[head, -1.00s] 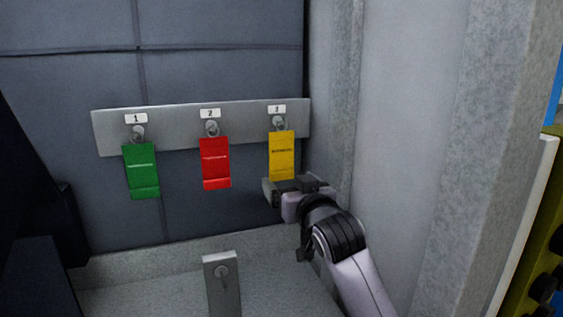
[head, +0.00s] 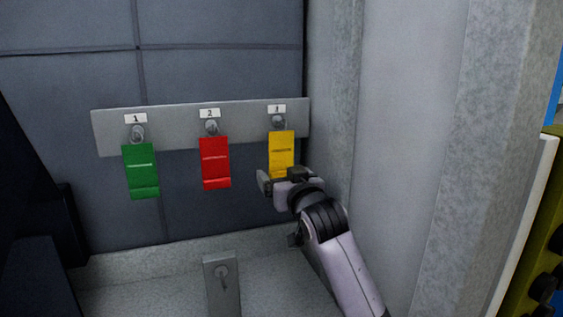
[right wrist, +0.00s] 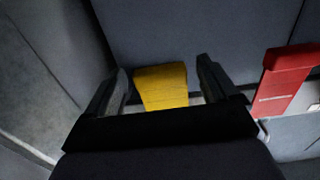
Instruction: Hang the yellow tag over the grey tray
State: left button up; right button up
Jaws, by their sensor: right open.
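The yellow tag (head: 281,150) hangs from the peg under label 3, at the right end of a grey wall strip. My right gripper (head: 272,181) is at its lower end and hides the bottom edge in the head view. In the right wrist view, the yellow tag (right wrist: 162,86) shows between the two open fingers (right wrist: 162,84); contact with either finger cannot be made out. A grey upright plate with a peg (head: 222,285) stands low at the front. I cannot make out a grey tray for certain. My left gripper is not in view.
A green tag (head: 141,171) hangs under label 1 and a red tag (head: 215,163) under label 2 on the grey strip (head: 172,138). A grey wall (head: 400,150) stands close to the right of my right arm. The speckled grey floor or ledge (head: 150,285) looks clear.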

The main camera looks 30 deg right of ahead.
grip_shut()
jog(key=shift+s, duration=0.15)
jog(key=shift+s+a, duration=0.15)
jog(key=shift+s, duration=0.35)
jog(key=shift+s, duration=0.1)
jog(key=v, duration=0.2)
jog(key=shift+s, duration=0.3)
dwell(0.8)
